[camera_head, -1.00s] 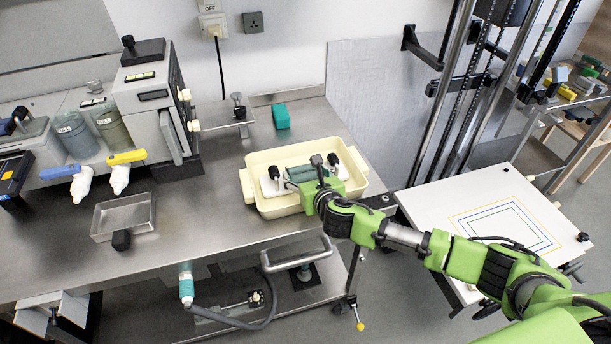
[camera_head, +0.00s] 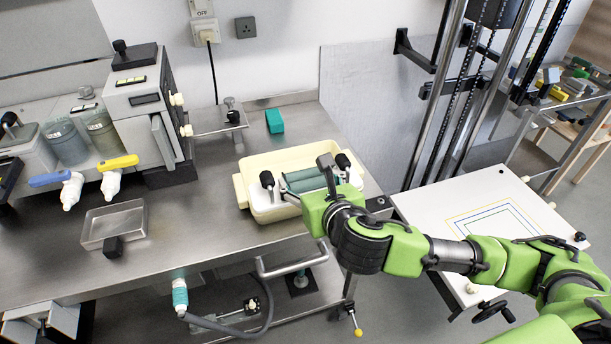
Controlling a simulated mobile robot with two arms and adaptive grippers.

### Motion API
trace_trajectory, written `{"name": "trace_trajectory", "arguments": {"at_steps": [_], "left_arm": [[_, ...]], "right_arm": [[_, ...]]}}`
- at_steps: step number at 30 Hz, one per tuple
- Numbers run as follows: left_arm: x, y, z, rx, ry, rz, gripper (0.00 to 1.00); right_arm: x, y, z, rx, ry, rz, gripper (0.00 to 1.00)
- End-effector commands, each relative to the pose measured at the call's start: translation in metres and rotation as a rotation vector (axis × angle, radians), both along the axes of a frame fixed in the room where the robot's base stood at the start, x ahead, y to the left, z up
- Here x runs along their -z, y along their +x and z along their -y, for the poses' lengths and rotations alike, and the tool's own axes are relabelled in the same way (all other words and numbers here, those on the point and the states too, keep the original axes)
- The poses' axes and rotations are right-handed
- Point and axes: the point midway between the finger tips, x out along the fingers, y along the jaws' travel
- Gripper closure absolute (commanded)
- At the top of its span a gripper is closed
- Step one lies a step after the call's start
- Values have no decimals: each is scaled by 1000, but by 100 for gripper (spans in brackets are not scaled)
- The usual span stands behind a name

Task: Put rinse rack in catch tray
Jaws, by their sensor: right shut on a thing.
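The rinse rack appears to be the white rack (camera_head: 292,211) with teal rollers and black knobs at both ends. It is over the cream tray (camera_head: 240,190), which looks like the catch tray, and covers much of its inside and front. The rack appears raised, but its exact clearance is hard to tell. My right gripper (camera_head: 328,185) is at the rack's front side, shut on it; the fingertips are largely hidden by the green gripper body. My left gripper is out of view.
A small steel pan (camera_head: 125,222) with a black handle sits at the left of the steel bench (camera_head: 190,225). A teal block (camera_head: 275,121) lies behind the cream tray. A white baseboard (camera_head: 450,205) with column rods stands at right.

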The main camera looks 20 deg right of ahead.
Motion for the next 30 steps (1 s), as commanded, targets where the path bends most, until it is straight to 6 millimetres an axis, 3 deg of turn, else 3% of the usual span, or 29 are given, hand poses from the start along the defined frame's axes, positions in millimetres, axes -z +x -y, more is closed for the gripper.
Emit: {"name": "trace_trajectory", "arguments": {"at_steps": [9, 13, 17, 26, 30], "left_arm": [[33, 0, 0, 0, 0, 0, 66], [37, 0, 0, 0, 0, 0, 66], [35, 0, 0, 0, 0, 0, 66], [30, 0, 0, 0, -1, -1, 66], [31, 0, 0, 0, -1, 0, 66]], "right_arm": [[-5, -28, -18, -6, 10, 11, 85], [-5, -28, -16, 1, 4, 8, 85], [1, -8, -9, 5, -1, 7, 85], [29, 55, 7, 4, 2, 8, 85], [56, 73, 11, 1, 2, 4, 85]]}}
